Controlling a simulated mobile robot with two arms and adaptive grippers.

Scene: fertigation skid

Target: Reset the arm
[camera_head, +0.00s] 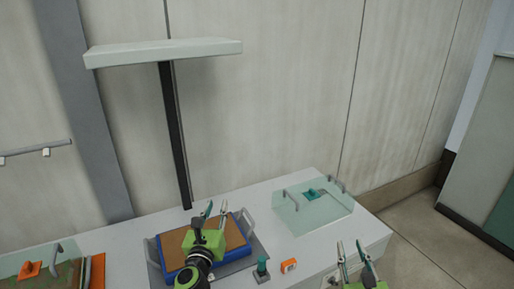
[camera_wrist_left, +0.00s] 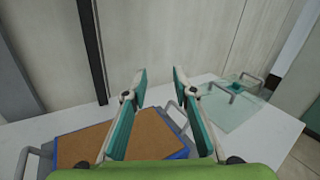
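My left gripper (camera_head: 215,208) is in the middle of the head view, above a blue-edged tray with a brown surface (camera_head: 236,234). Its two fingers stand apart with nothing between them, as the left wrist view (camera_wrist_left: 160,77) also shows. My right gripper (camera_head: 351,248) is at the lower right, near the counter's front edge. Its fingers are apart and empty. Much of both arms is hidden or outside the frame.
The white counter (camera_head: 120,240) holds a clear lidded box (camera_head: 325,213) at right, a green knob (camera_head: 262,266), an orange block (camera_head: 289,265) and another clear cover (camera_head: 50,262) at left. A pale shelf (camera_head: 165,52) on a dark post stands behind.

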